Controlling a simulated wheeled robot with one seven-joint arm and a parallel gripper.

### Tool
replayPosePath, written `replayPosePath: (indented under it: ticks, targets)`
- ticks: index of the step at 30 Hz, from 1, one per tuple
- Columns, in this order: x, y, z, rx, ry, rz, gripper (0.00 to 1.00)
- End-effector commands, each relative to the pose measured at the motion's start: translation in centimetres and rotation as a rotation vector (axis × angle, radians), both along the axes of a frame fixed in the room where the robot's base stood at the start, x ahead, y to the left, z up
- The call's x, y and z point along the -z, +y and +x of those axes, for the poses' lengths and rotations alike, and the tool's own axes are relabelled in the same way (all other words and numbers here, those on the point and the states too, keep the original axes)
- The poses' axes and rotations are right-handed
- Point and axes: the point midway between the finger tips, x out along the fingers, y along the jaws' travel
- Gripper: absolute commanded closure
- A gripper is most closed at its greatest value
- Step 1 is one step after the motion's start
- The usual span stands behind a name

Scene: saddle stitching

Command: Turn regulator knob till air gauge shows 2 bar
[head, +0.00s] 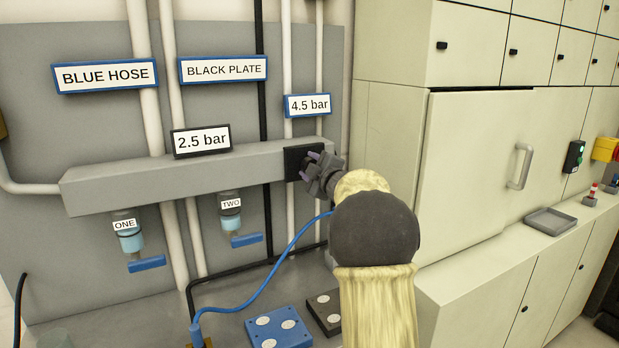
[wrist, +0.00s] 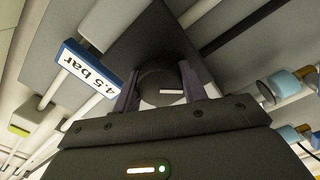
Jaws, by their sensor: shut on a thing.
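The regulator knob (wrist: 162,84) is a dark round knob with a small white mark, on a black square plate (wrist: 150,38). In the head view the black plate (head: 294,160) sits at the right end of the grey beam, and my gripper hides the knob. My gripper (head: 313,171) is shut on the knob, one finger on each side of it in the wrist view (wrist: 158,78). A blue-framed sign (head: 308,105) above the plate reads 4.5 bar and also shows in the wrist view (wrist: 88,72). A black-framed sign (head: 201,140) on the beam reads 2.5 bar.
The grey beam (head: 110,187) carries valves labelled ONE (head: 130,235) and TWO (head: 230,212) with blue levers. A blue hose (head: 262,285) runs below. A blue block (head: 278,328) and dark block (head: 324,311) lie beneath. A pale cabinet (head: 390,140) stands close to my arm's right.

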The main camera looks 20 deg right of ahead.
Motion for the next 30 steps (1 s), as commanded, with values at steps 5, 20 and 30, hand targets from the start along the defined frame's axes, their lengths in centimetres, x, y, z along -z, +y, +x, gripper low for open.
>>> replayPosePath:
  ticks: [5, 20, 30]
  targets:
    - [0.39, 0.07, 0.01, 0.0, -0.003, -0.125, 0.81]
    - [0.17, 0.19, 0.06, -0.003, -0.005, -0.246, 0.81]
    - [0.23, 0.26, 0.08, -0.004, -0.004, -0.244, 0.4]
